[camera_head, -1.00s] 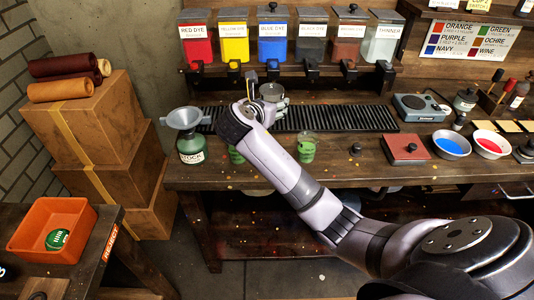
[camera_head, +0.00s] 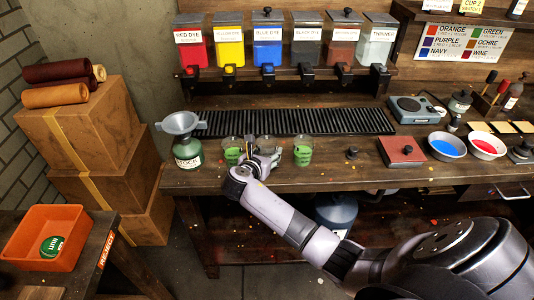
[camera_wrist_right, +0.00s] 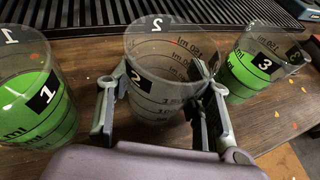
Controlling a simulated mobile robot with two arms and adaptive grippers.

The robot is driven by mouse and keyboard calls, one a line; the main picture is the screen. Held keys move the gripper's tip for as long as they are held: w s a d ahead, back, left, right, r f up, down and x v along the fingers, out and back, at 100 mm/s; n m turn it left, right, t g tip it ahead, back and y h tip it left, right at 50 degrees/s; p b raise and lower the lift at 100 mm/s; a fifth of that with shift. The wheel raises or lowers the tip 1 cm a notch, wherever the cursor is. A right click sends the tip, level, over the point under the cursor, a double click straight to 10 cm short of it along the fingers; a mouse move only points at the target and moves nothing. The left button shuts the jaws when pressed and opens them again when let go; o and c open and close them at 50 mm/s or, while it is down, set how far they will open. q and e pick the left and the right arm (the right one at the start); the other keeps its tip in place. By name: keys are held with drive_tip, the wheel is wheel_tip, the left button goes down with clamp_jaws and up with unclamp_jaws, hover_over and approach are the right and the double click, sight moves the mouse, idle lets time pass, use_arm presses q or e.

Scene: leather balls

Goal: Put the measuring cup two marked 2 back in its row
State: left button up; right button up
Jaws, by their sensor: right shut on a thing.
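Measuring cup two (camera_wrist_right: 162,50) is clear, looks empty and carries a black 2 label in the right wrist view. My right gripper (camera_wrist_right: 162,108) is shut on it, one finger on each side. In the head view my right gripper (camera_head: 264,162) and cup two (camera_head: 266,142) are at the bench's front, between two cups with green contents. Cup one (camera_wrist_right: 32,100), marked 1, is on the left; cup three (camera_wrist_right: 262,65), marked 3, is on the right. Cup two looks upright and in line with them; I cannot tell whether its base touches the bench. My left gripper is out of view.
The bench (camera_head: 345,178) has a black slatted grate (camera_head: 330,122) behind the cups. A green stock bottle with a funnel (camera_head: 188,152) stands left of cup one. A red-brown box (camera_head: 402,152) is at right. Dye dispensers (camera_head: 268,45) hang above.

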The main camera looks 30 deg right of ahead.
drive_tip(key=o, duration=1.2)
drive_tip(key=shift+o, duration=0.2)
drive_tip(key=shift+s+a+r, duration=0.1)
drive_tip(key=shift+r, duration=0.05)
drive_tip(key=v, duration=1.1)
drive_tip(key=shift+s+a, duration=0.25)
drive_tip(key=shift+a, duration=0.05)
